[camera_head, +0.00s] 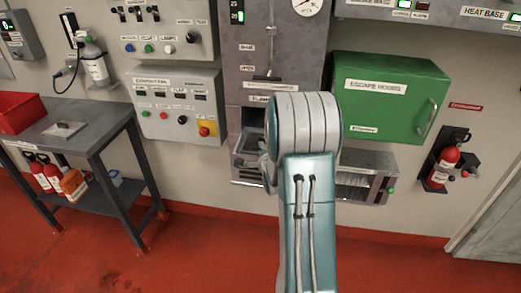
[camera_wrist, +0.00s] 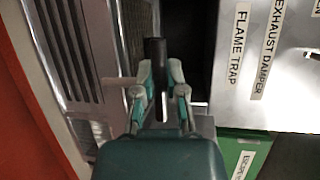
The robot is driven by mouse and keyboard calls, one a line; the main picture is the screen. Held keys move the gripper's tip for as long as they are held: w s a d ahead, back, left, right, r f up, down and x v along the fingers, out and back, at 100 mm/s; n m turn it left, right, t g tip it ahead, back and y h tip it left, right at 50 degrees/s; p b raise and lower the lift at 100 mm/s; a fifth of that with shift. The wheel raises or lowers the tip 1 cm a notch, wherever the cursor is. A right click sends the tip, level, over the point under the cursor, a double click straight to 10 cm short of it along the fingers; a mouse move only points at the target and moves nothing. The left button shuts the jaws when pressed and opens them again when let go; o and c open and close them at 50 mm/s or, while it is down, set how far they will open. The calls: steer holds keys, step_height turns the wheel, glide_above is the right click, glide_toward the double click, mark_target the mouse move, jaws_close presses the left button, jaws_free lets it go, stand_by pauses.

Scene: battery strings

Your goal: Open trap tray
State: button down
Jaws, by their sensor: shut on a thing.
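In the head view, the trap tray (camera_head: 248,143) is at the lower part of the tall grey cabinet, left of my arm, and seems to stick out a little. My gripper (camera_head: 264,162) is at its front, mostly hidden behind my own arm. In the wrist view, my gripper (camera_wrist: 159,72) has its two fingers closed on a dark upright handle (camera_wrist: 155,52). A mesh-like grey surface (camera_wrist: 137,32) lies just left of the handle, and a dark gap is on its right. The "FLAME TRAP" label (camera_wrist: 238,45) is on the panel to the right.
A green escape hoods box (camera_head: 390,97) hangs right of the cabinet. A slatted grey unit (camera_head: 360,178) is below it. The red floor in front is clear.

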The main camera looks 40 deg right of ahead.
steer(key=shift+d+f, duration=0.2)
steer(key=shift+f, duration=0.1)
steer(key=c, duration=0.7)
jaws_free()
steer(key=shift+w, duration=0.1)
steer(key=shift+a+r, duration=0.1)
steer(key=v, duration=1.2)
